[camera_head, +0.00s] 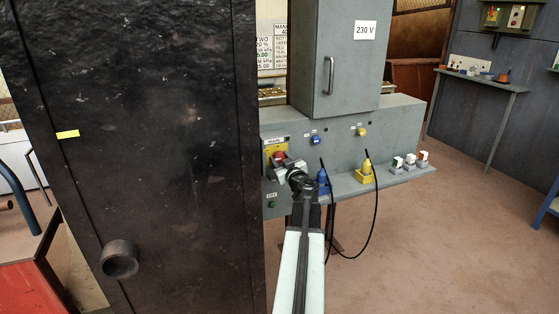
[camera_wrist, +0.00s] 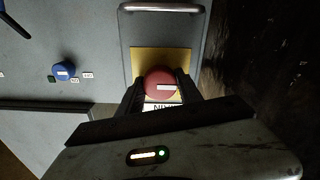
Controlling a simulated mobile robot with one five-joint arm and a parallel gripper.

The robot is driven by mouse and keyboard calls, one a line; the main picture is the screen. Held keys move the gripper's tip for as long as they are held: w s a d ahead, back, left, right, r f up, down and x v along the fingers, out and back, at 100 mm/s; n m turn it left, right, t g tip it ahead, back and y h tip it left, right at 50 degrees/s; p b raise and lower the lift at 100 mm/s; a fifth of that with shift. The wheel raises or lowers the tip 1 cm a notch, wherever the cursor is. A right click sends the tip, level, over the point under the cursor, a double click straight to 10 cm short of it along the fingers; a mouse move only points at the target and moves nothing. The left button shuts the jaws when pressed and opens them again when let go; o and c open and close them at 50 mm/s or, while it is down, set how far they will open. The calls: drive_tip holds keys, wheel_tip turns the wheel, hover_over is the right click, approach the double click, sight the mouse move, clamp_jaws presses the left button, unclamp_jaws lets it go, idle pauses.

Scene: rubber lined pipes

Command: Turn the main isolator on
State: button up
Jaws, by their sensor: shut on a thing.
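The main isolator is a round red knob (camera_head: 279,156) on a yellow plate (camera_head: 269,148), at the left end of the grey panel. In the wrist view the knob (camera_wrist: 161,83) sits between my two dark fingers, with a pale mark across its face. My gripper (camera_wrist: 160,87) is shut on the knob, one finger at each side. In the head view my gripper (camera_head: 282,166) reaches the panel and covers part of the knob and plate. A white label (camera_wrist: 160,106) beside the knob appears upside down and is partly hidden.
A tall black cabinet (camera_head: 150,150) stands close on the left of my arm. A grey 230 V box (camera_head: 345,60) sits above the panel. Blue (camera_head: 322,182) and yellow (camera_head: 366,171) plugs with hanging black cables are to the right. Open floor lies at right.

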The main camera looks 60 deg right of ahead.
drive_tip(key=shift+w+m, duration=0.15)
drive_tip(key=shift+m, duration=0.15)
drive_tip(key=m, duration=0.3)
drive_tip(key=shift+m, duration=0.4)
drive_tip(key=m, duration=0.4)
drive_tip(key=shift+m, duration=0.3)
drive_tip(key=m, duration=0.8)
drive_tip(key=shift+m, duration=0.3)
drive_tip(key=o, duration=1.4)
drive_tip(key=shift+c, duration=0.2)
